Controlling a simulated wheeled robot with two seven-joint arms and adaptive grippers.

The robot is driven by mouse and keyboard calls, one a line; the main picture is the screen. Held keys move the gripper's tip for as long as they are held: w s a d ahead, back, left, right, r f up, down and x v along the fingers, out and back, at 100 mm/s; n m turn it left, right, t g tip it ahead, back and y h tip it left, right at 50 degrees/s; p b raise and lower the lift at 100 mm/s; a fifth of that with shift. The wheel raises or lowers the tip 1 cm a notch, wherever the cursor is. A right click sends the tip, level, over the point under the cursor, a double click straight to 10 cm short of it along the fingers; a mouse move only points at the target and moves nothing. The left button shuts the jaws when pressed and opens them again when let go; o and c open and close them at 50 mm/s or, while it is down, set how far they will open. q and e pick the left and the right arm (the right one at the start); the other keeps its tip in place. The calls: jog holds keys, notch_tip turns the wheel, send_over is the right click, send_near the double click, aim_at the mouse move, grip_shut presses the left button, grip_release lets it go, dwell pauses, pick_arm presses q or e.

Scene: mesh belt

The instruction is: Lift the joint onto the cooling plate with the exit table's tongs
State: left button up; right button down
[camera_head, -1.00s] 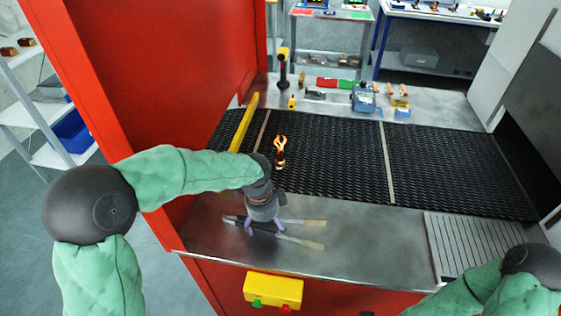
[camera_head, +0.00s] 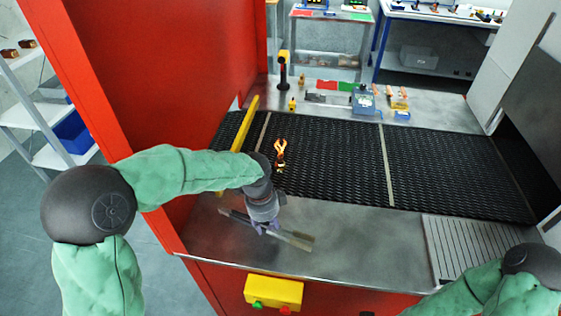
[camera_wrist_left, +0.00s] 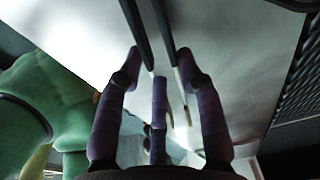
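The tongs (camera_head: 296,239) are a long dark pair with tan ends at the front left of the steel exit table; their two arms lie close together. My left gripper (camera_head: 266,226) is around their middle. In the left wrist view its purple fingers (camera_wrist_left: 158,72) stand on either side of the tongs' dark arms (camera_wrist_left: 152,30), pressing against them. I cannot tell if the tongs touch the table. The joint (camera_head: 280,155) glows orange on the black mesh belt, beyond my left gripper. The ribbed cooling plate (camera_head: 475,245) lies at the right of the table. My right gripper is out of frame.
The mesh belt (camera_head: 335,150) runs behind the steel exit table (camera_head: 360,235). A yellow bar (camera_head: 238,145) crosses the belt's left end, beside the red housing (camera_head: 165,90). A yellow button box (camera_head: 273,291) hangs on the front. The table between tongs and plate is clear.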

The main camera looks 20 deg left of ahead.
pick_arm(q)
notch_tip(320, 180, up, 10)
jog(key=p, duration=0.7)
jog(key=shift+r+p, duration=0.25)
jog(key=shift+p, duration=0.15)
jog(key=shift+w, duration=0.1)
jog(key=w+a+r+m+t+y+p, duration=0.1)
jog(key=w+a+r+m+t, duration=0.1)
jog(key=w, duration=0.8)
jog(key=w+a+r+m+t+y+p, duration=0.1)
jog(key=w+a+r+m+t+p, duration=0.1)
jog(key=w+m, duration=0.4)
jog(key=w+a+r+m+t+y+p, duration=0.1)
jog(key=w+a+r+m+t, duration=0.2)
jog(key=w, duration=1.3)
jog(key=a+r+m, duration=0.1)
jog(key=a, duration=0.1)
jog(key=shift+a+r+m+p, duration=0.3)
jog(key=shift+a+r+p, duration=0.05)
jog(key=shift+r+p, duration=0.05)
jog(key=shift+s+f, duration=0.1)
jog(key=shift+f, duration=0.05)
